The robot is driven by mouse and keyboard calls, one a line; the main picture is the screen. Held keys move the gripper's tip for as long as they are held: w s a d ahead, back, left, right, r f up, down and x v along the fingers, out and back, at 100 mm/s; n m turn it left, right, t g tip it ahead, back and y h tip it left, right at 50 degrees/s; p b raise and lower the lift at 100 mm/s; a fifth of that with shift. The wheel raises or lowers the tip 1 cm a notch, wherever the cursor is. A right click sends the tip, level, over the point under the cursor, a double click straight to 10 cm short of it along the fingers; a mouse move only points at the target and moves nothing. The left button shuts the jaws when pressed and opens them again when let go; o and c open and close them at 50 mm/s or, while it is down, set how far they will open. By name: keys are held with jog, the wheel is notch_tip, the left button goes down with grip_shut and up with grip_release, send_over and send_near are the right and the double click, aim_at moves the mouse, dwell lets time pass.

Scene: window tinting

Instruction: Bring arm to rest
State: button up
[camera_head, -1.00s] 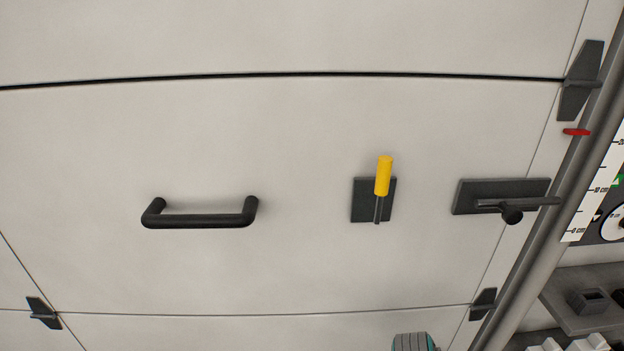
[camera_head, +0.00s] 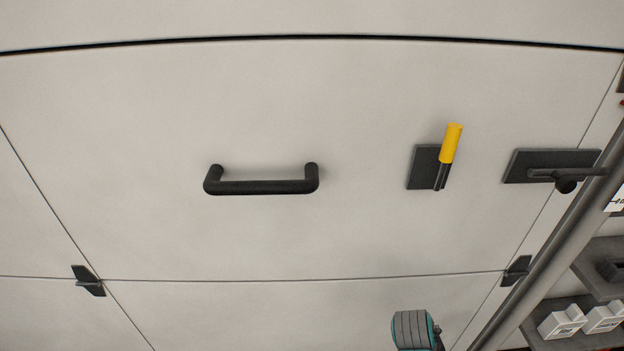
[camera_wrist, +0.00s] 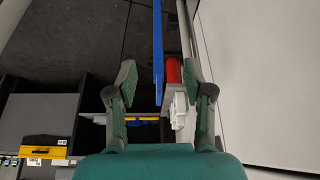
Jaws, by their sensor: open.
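My gripper (camera_wrist: 158,85) shows in the wrist view with its two green-grey fingers spread apart. It is open, and nothing is held between the fingers. Past the fingers, a blue strip (camera_wrist: 158,50) and a red cylinder (camera_wrist: 174,70) show in the gap, and I cannot tell their exact distance. In the head view only a rounded grey and teal part of my arm (camera_head: 412,328) shows at the bottom edge. The gripper's fingers are out of that view.
A large pale panel (camera_head: 270,110) carries a black handle (camera_head: 262,187), a yellow-handled tool (camera_head: 451,145) on a dark plate, and a dark latch (camera_head: 550,165). White boxes (camera_head: 560,322) sit on a shelf at lower right. A yellow case (camera_wrist: 43,148) stands on the left in the wrist view.

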jog(key=s+a+f+n+t+y, duration=0.1)
jog(key=s+a+f+n+t, duration=0.15)
jog(key=s, duration=0.25)
jog(key=s+a+f+n+t, duration=0.1)
jog(key=s+a+n+t, duration=0.1)
jog(key=s+n, duration=0.25)
jog(key=s+a+f+n+t+y, duration=0.1)
jog(key=s+a+f+n+t, duration=0.15)
jog(key=s, duration=0.35)
jog(key=s+a+r+n+t+y, duration=0.2)
jog(key=s+a+r+n+t, duration=0.1)
jog(key=s+r, duration=0.5)
jog(key=shift+s+n+t, duration=0.3)
jog(key=shift+s+n, duration=0.15)
jog(key=shift+n, duration=0.2)
jog(key=s+r+n+t, duration=0.1)
jog(key=s+r, duration=0.1)
jog(key=r, duration=0.3)
jog(key=s+a+r+n+t, duration=0.1)
jog(key=s+r, duration=0.2)
jog(key=r, duration=0.1)
jog(key=s+r+n+t, duration=0.1)
jog(key=s+r, duration=0.1)
jog(key=r, duration=0.3)
jog(key=shift+s+a+r+t+y, duration=0.3)
jog(key=shift+s+r+t+y, duration=0.05)
jog(key=shift+s+t+y, duration=0.05)
jog(key=shift+c, duration=0.3)
